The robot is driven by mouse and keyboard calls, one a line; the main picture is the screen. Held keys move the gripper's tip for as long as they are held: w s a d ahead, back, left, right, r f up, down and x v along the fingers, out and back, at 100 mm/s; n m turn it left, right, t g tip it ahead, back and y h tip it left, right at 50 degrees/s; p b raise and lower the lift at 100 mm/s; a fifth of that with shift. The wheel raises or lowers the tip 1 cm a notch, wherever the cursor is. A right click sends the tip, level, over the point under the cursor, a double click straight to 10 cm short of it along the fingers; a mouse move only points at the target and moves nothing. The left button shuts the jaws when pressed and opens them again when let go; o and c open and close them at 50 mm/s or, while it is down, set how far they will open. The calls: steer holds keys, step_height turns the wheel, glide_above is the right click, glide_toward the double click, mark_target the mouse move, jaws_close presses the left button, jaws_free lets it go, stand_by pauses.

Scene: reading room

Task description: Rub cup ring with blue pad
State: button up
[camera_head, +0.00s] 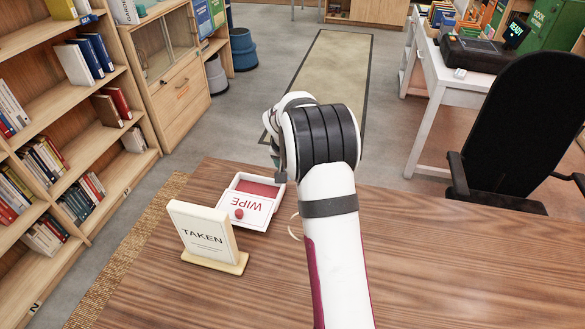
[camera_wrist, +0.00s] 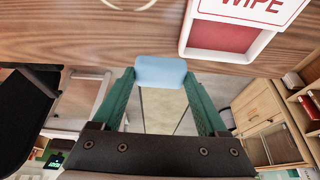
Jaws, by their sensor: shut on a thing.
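My gripper (camera_wrist: 160,78) shows in the wrist view with its two green fingers shut on a light blue pad (camera_wrist: 160,70). The pad is above the wooden table and appears clear of the cup ring. The cup ring (camera_wrist: 129,8) is a thin pale loop on the wood at the top of the wrist view, cut off by the frame. In the head view, only a pale arc of the ring (camera_head: 291,229) shows left of my arm; the arm hides the rest. The gripper and pad are mostly hidden there.
A white box marked WIPE (camera_head: 229,209), with a red inside and red knob, sits left of the ring. A TAKEN sign (camera_head: 203,233) stands in front of it. The wooden table (camera_head: 460,265) is clear on the right. A black chair (camera_head: 520,125) stands beyond.

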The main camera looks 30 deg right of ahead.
mark_target(282, 229)
steer(key=s+d+f+n, duration=0.1)
steer(key=s+n, duration=0.1)
steer(key=s+d+n+y, duration=0.1)
steer(key=s+n, duration=0.1)
steer(key=s+d+f+n+t+y, duration=0.1)
steer(key=s+n, duration=0.1)
steer(key=shift+f, duration=0.35)
steer(key=shift+s+d+f+n+g+y, duration=0.1)
steer(key=shift+s+d+f+n+y, duration=0.2)
steer(key=shift+s+f+n+y, duration=1.15)
steer(key=shift+s+d+f+n+g, duration=0.2)
steer(key=shift+s+f+n, duration=0.5)
steer(key=shift+n, duration=1.85)
steer(key=shift+s+d+f+n+y, duration=0.35)
steer(key=shift+s+f+n+y, duration=0.4)
steer(key=shift+f+n, duration=1.25)
steer(key=shift+f, duration=0.35)
steer(key=shift+w+a, duration=0.6)
steer(key=shift+c, duration=0.7)
steer(key=shift+w+a, duration=3.2)
steer(key=shift+a, duration=0.25)
steer(key=shift+s+a, duration=0.55)
steer(key=shift+s, duration=0.05)
steer(key=shift+s+d, duration=3.95)
steer(key=shift+s, duration=0.05)
steer(key=shift+s+a, duration=0.5)
steer(key=shift+a, duration=0.4)
steer(key=shift+w+a, duration=3.75)
steer(key=shift+w, duration=0.05)
step_height(282, 229, up, 8)
